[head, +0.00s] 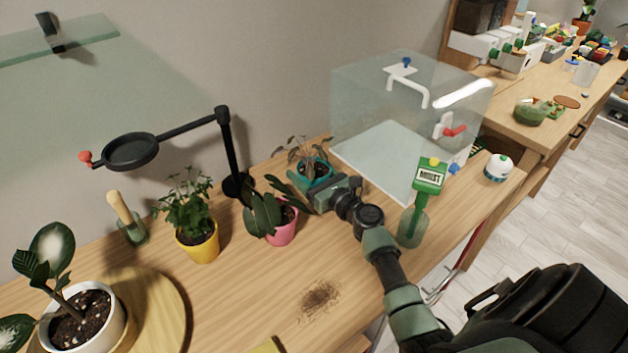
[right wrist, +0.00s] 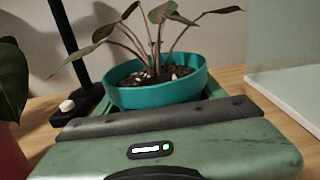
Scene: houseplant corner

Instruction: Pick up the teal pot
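The teal pot (head: 329,166) stands upright at the back of the wooden bench, holding dark soil and a plant with drooping, dull leaves. It also shows large in the right wrist view (right wrist: 155,95), straight ahead of the gripper. My right gripper (head: 313,188) reaches in low from the front right, its fingers spread and one on each side of the pot below the rim. In the wrist view the gripper's body hides the pot's lower part, so finger contact is not visible. My left gripper is not in view.
A pink pot (head: 281,232) stands close left of the gripper, with a yellow pot (head: 200,247) farther left. A black magnifier stand (head: 229,150) rises behind. A clear tank (head: 385,125) and a moisture meter (head: 430,177) stand right. Spilled soil (head: 320,297) lies on the open bench front.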

